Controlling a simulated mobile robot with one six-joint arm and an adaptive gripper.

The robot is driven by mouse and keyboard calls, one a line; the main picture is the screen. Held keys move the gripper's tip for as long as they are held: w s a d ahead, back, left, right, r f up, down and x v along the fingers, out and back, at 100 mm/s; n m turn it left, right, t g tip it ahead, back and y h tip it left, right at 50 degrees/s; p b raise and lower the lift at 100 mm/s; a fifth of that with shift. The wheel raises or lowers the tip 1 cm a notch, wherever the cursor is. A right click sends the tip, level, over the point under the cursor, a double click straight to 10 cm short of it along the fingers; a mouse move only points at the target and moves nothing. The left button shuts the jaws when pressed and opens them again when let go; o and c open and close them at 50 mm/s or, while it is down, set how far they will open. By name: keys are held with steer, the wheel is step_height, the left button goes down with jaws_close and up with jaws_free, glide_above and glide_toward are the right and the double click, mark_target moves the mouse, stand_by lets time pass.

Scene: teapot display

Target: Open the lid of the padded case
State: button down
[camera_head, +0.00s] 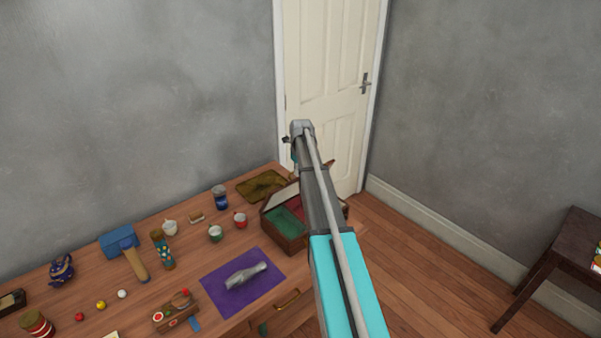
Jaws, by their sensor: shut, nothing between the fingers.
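The padded case (268,224) is a brown box near the right end of the wooden table. Green lining and some red lining show inside it, so it looks at least partly open. A pale panel (284,199) shows at its back edge; I cannot tell for certain whether this is the raised lid. My arm crosses in front of the case and hides its right part. My gripper is not clearly visible; the far end of the arm is hidden behind its own links.
A purple mat (215,288) with a grey object (246,275) lies left of the case. A mallet (133,260) is further left.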

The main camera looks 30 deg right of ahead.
steer(key=w+a+b, duration=0.1)
steer(key=w+a, duration=0.1)
steer(key=w, duration=1.2)
steer(key=shift+a+f, duration=0.25)
steer(key=shift+f, duration=0.05)
steer(key=shift+w, duration=0.15)
